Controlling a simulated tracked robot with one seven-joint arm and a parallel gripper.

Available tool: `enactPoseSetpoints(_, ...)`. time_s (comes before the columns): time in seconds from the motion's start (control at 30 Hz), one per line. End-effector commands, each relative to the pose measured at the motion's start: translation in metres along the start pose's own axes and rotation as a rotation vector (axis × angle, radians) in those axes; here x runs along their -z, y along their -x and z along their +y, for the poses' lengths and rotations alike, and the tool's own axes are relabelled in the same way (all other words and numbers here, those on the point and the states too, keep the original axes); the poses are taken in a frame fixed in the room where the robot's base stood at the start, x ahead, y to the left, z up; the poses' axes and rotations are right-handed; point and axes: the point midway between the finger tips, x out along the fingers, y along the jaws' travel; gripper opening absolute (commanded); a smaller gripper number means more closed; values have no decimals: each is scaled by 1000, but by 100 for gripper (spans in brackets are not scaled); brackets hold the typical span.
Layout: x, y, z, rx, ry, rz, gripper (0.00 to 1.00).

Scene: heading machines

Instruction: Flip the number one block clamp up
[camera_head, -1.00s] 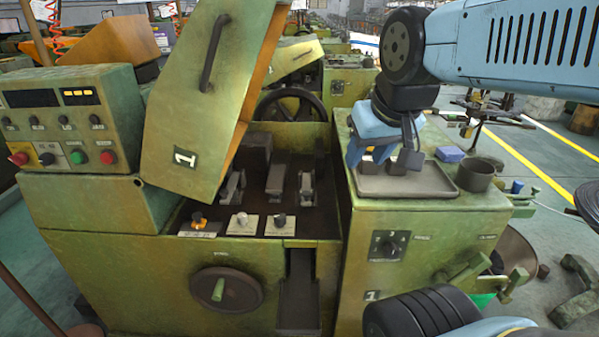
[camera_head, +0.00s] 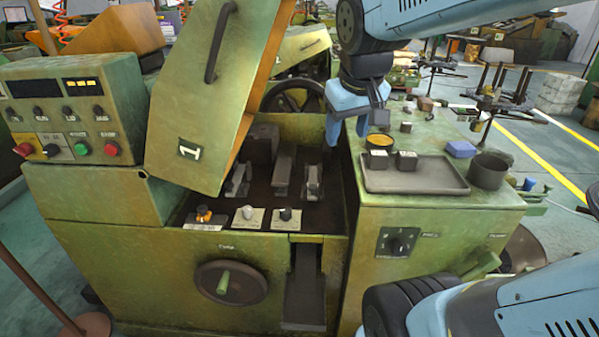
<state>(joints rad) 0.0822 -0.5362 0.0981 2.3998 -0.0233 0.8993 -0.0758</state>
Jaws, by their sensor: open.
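The green machine marked 1 has its cover (camera_head: 215,95) raised, leaving the inner bay open. Inside the bay stand three grey metal clamps: a left clamp (camera_head: 238,182), a middle clamp (camera_head: 283,175) and a right clamp (camera_head: 312,181). I cannot read any number on them, and their exact positions are hard to tell. My gripper (camera_head: 354,130) has blue and dark fingers, is open and empty, and points down near the bay's right rim. It is up and to the right of the right clamp, touching none of them.
A grey tray (camera_head: 432,184) with small dark blocks sits on the right cabinet, beside a dark cup (camera_head: 489,170) and a blue block (camera_head: 461,149). Three knobs line the bay's front edge, including an orange one (camera_head: 204,213). The raised cover bounds the bay's left side.

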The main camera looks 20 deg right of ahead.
Motion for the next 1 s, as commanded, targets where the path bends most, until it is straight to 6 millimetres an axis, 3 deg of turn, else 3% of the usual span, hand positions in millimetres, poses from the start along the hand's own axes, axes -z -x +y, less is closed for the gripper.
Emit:
enactPoseSetpoints(0.2, 45, -37, 3, -11, 89, -100, 57)
enactPoseSetpoints(0.5, 96, -100, 7, 23, 208, -218, 57)
enactPoseSetpoints(0.8, 134, -172, 11, 105, 311, -309, 57)
enactPoseSetpoints(1.0, 146, -206, 11, 153, 352, -338, 57)
